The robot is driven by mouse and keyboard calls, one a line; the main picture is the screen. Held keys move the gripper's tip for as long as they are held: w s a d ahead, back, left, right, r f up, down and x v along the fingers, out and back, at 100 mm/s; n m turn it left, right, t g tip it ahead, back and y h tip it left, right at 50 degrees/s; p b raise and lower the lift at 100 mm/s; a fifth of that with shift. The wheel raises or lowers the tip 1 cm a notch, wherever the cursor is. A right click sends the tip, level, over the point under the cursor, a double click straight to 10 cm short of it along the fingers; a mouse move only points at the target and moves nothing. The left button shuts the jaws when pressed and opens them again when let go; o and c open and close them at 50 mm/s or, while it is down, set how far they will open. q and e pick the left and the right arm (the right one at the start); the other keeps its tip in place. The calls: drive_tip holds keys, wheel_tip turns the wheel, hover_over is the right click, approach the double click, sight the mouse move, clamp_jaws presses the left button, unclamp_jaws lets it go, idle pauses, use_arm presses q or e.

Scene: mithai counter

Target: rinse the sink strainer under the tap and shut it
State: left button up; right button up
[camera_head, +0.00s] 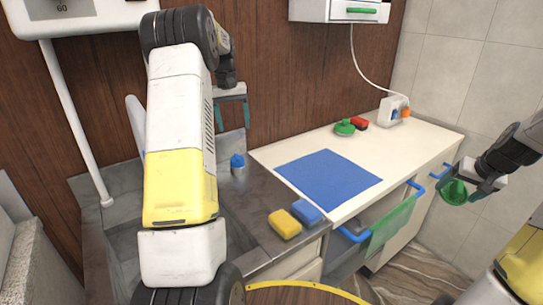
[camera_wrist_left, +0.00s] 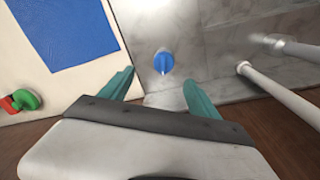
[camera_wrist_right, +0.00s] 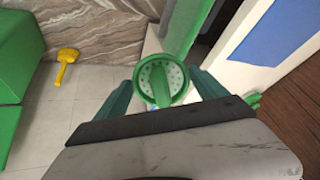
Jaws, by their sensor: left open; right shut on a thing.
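The green sink strainer (camera_head: 454,192) is a round, perforated cup. My right gripper (camera_head: 472,180) is shut on it at the right, in the air beyond the counter's front edge. In the right wrist view the strainer (camera_wrist_right: 161,80) sits between the fingers with its holes facing the camera. My left gripper (camera_head: 232,112) is open and empty, above a small grey fitting with a blue knob (camera_head: 237,160). In the left wrist view the blue knob (camera_wrist_left: 163,63) lies ahead between the fingertips, apart from them. My left arm hides much of the sink (camera_head: 125,235).
A white pipe (camera_head: 75,120) comes down at the left. A yellow sponge (camera_head: 284,224) and a blue sponge (camera_head: 307,211) lie on the sink's right edge. A blue mat (camera_head: 328,179) covers the counter. A green cloth (camera_head: 392,224) hangs from a blue rail.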

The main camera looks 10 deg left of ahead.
sight(236, 156)
use_arm(q)
drive_tip(key=f, duration=0.4)
drive_tip(key=w+f, duration=0.1)
drive_tip(key=f, duration=0.9)
drive_tip(key=shift+w+a+f, duration=0.2)
drive_tip(key=shift+w+a, duration=0.1)
drive_tip(key=shift+a, duration=0.05)
